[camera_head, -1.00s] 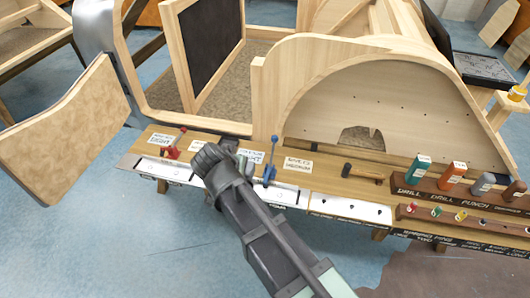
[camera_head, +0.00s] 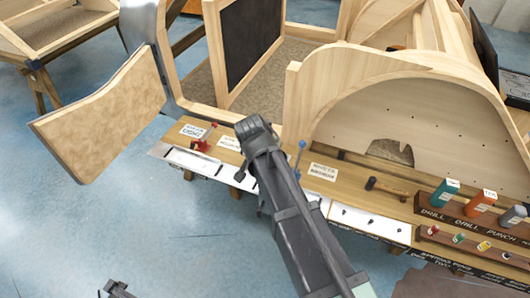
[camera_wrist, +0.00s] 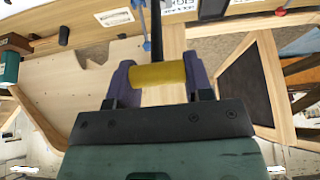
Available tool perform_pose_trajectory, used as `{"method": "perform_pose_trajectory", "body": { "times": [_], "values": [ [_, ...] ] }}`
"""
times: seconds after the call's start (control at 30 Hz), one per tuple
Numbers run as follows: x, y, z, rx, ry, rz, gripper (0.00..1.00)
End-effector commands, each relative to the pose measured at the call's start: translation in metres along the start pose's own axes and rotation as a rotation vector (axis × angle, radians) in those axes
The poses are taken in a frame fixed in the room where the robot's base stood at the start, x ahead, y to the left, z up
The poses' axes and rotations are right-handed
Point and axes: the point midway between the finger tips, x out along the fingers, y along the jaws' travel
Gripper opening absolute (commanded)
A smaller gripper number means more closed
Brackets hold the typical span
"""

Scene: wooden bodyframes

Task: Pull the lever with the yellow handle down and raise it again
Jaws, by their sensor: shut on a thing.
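In the wrist view, the yellow handle (camera_wrist: 158,76) lies crosswise between the two purple fingers of my gripper (camera_wrist: 160,80), which are shut on it. A dark rod (camera_wrist: 156,30) runs up from the handle toward the bench. In the head view, my gripper (camera_head: 256,132) is over the tool bench, between a red-handled lever (camera_head: 205,138) and a blue-handled lever (camera_head: 301,148). There my gripper and arm hide the yellow handle. The blue lever also shows in the wrist view (camera_wrist: 147,45), apart from my fingers.
The bench (camera_head: 400,205) carries labels, a hammer (camera_head: 386,187) and several coloured tool holders at right. A wooden bodyframe (camera_head: 420,120) stands close behind it. A tan panel (camera_head: 105,120) is at the left.

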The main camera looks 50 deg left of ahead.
Motion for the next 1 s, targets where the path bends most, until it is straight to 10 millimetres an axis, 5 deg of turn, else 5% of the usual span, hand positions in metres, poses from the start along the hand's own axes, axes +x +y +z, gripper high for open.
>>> {"method": "perform_pose_trajectory", "body": {
  "times": [0.1,0.13,0.3,0.67,1.0],
  "values": [
    [0.001,0.0,-0.002,0.0,0.004,0.001,0.04],
    [0.001,0.0,-0.002,0.001,0.004,0.001,0.48],
    [0.0,0.0,-0.001,0.001,0.003,0.001,0.72],
    [-0.009,0.0,-0.002,0.0,0.001,0.0,0.72],
    [-0.092,0.001,-0.006,-0.001,0.003,0.0,0.72]
  ]
}}
